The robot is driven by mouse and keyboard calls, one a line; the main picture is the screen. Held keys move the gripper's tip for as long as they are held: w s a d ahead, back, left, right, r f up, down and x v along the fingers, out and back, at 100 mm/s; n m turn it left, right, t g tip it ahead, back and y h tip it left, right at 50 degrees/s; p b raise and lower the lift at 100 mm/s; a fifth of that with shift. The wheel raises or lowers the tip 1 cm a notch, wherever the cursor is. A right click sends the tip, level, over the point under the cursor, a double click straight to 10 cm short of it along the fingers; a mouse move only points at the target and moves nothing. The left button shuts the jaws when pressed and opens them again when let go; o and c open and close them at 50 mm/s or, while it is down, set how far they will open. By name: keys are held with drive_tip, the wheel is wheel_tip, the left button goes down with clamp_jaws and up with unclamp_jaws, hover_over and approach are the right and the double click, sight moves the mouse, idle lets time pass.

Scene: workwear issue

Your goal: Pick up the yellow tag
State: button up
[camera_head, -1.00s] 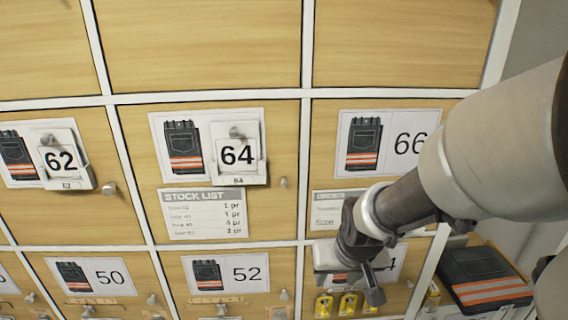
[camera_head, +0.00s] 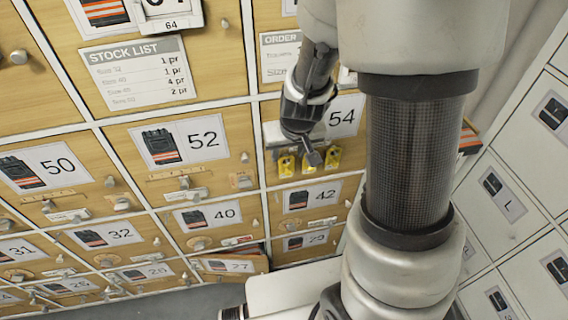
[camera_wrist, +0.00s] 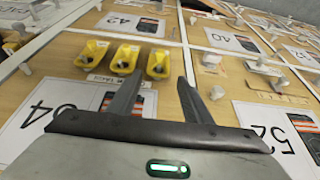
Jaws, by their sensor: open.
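Three yellow tags hang in a row on the drawer front marked 54, below its label. In the head view they are the left tag (camera_head: 285,166), the middle tag (camera_head: 309,161) and the right tag (camera_head: 332,157). The wrist view, which is upside down, shows all three beyond my fingers, with one yellow tag (camera_wrist: 159,63) nearest the line between the fingertips. My gripper (camera_wrist: 160,77) is open, with nothing between its fingers. In the head view my gripper (camera_head: 312,158) partly covers the 54 label and overlaps the middle tag. Contact cannot be told.
Drawer fronts with knobs, label holders and small hooks surround the tags. The 52 drawer (camera_head: 196,140) is to the left and the 42 drawer (camera_head: 318,197) below. The 27 drawer (camera_head: 233,264) stands partly open. White lockers (camera_head: 510,210) close off the right side.

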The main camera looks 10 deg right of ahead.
sight(287, 160)
drive_tip(key=b+x, duration=0.1)
drive_tip(key=x, duration=0.3)
drive_tip(key=shift+s+d, duration=0.1)
drive_tip(key=shift+d, duration=0.1)
drive_tip(key=shift+w+f+b, duration=0.25)
drive_tip(key=shift+f+b, duration=0.1)
drive_tip(key=shift+f, duration=0.2)
drive_tip(key=shift+c, duration=0.4)
drive_tip(key=c, duration=1)
drive_tip(key=shift+r, duration=0.15)
